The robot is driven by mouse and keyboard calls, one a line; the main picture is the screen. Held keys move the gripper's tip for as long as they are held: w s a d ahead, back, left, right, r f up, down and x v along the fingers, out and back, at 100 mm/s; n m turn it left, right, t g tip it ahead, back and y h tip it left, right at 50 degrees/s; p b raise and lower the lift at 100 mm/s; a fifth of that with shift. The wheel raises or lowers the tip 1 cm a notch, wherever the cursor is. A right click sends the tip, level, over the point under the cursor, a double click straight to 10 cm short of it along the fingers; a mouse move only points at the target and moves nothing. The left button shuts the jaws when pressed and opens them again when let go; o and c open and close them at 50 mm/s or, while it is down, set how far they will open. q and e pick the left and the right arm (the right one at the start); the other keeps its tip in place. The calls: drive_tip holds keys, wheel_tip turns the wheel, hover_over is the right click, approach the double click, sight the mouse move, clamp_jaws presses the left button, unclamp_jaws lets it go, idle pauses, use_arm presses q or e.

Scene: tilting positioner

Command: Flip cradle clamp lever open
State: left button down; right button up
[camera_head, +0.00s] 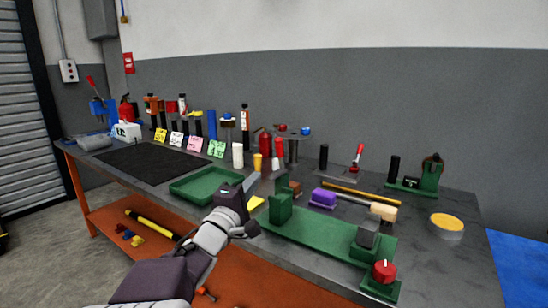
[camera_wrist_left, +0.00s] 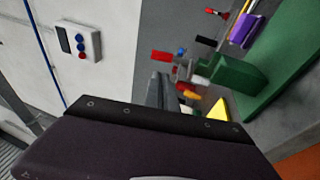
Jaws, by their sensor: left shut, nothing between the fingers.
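The green positioner (camera_head: 325,240) lies along the front right of the bench, with an upright green block (camera_head: 280,208) at its left end. A red-handled lever (camera_head: 358,154) stands upright on a small plate at the back. My left gripper (camera_head: 250,183) is shut and empty, just left of the upright green block; its fingers (camera_wrist_left: 163,90) also show in the left wrist view. My right gripper is out of view.
A green tray (camera_head: 205,186) and a black mat (camera_head: 150,163) lie left of my gripper. Bottles and tools line the back edge. A round yellow-topped tin (camera_head: 447,226) stands at the right.

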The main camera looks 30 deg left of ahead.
use_arm(q)
drive_tip(key=p, duration=0.3)
approach(278, 148)
drive_tip(key=x, duration=0.5)
drive_tip(key=shift+w+b, duration=0.35)
drive_tip(key=shift+w, duration=0.1)
drive_tip(key=shift+w+a+r, duration=0.1)
drive_tip(key=shift+w, duration=0.4)
